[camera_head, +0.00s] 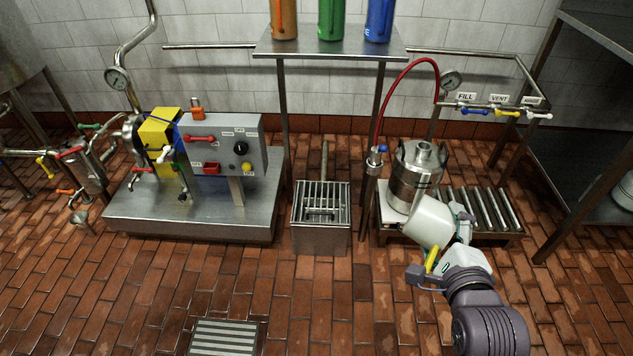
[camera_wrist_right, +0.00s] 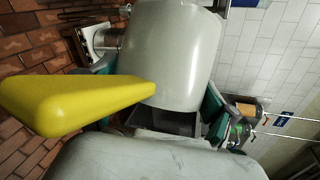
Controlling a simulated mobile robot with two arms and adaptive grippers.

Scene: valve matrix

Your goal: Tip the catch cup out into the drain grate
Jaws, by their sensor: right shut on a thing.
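My right gripper (camera_head: 457,228) comes in from the lower right and is shut on a pale grey cup (camera_head: 428,220), which I take as the catch cup. The cup is held tilted above the floor, in front of the steel keg. A yellow piece (camera_head: 432,260) shows beside it. In the right wrist view the cup (camera_wrist_right: 172,55) fills the top middle, and the yellow piece (camera_wrist_right: 75,102) juts in from the left. The cup's inside is hidden. A slatted floor grate (camera_head: 225,338) lies at the bottom, left of the cup and apart from it. My left gripper is out of view.
A steel keg (camera_head: 415,180) stands on a low platform with rollers (camera_head: 485,208). A steel box with a barred top (camera_head: 320,205) stands left of it. A control panel (camera_head: 225,145) sits on a steel plinth (camera_head: 190,215). The brick floor between cup and floor grate is clear.

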